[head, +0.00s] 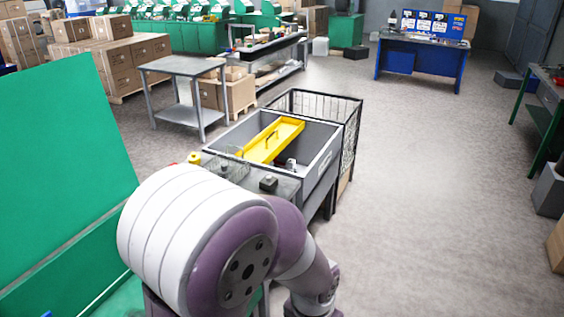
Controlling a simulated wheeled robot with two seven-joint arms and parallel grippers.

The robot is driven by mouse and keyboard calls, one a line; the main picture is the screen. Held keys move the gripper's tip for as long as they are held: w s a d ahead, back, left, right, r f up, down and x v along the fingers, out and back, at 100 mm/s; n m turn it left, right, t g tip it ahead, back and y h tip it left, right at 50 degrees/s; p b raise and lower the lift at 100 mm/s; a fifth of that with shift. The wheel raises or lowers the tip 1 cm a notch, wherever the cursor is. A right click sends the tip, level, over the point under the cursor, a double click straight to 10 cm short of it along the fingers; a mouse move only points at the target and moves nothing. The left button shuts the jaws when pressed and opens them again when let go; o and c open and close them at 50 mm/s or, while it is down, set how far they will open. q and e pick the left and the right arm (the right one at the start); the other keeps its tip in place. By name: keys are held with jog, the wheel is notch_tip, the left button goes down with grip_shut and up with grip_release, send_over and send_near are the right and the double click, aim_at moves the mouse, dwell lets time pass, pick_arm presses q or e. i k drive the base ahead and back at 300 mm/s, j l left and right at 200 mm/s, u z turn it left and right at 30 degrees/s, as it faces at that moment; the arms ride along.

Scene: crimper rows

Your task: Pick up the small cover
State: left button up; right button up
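A long yellow panel (284,132) with a dark handle lies tilted across the grey open bin (320,176) near the picture's middle. It looks like a cover, but I cannot tell whether it is the small cover. A white and purple arm of mine crosses the lower middle and hides part of the bench in front of the bin. Neither of my grippers shows, so I cannot see what they hold.
A black wire basket (348,112) adjoins the bin. A small bench (285,187) with small items stands before it. A large green panel (60,165) fills the left. A grey table (182,66) stands behind.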

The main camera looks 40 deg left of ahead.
aim_at(268, 183)
jog(key=i+u, duration=0.2)
jog(key=i, duration=0.35)
jog(key=i+u, duration=0.2)
jog(key=i, duration=0.4)
jog(key=i+l+u, duration=0.2)
jog(key=i, duration=0.35)
jog(key=i+j+u, duration=0.2)
jog(key=i+u, duration=0.15)
jog(key=i, duration=0.15)
jog(key=i+u, duration=0.35)
jog(key=i, duration=0.15)
jog(key=i+u, duration=0.35)
jog(key=i, duration=0.2)
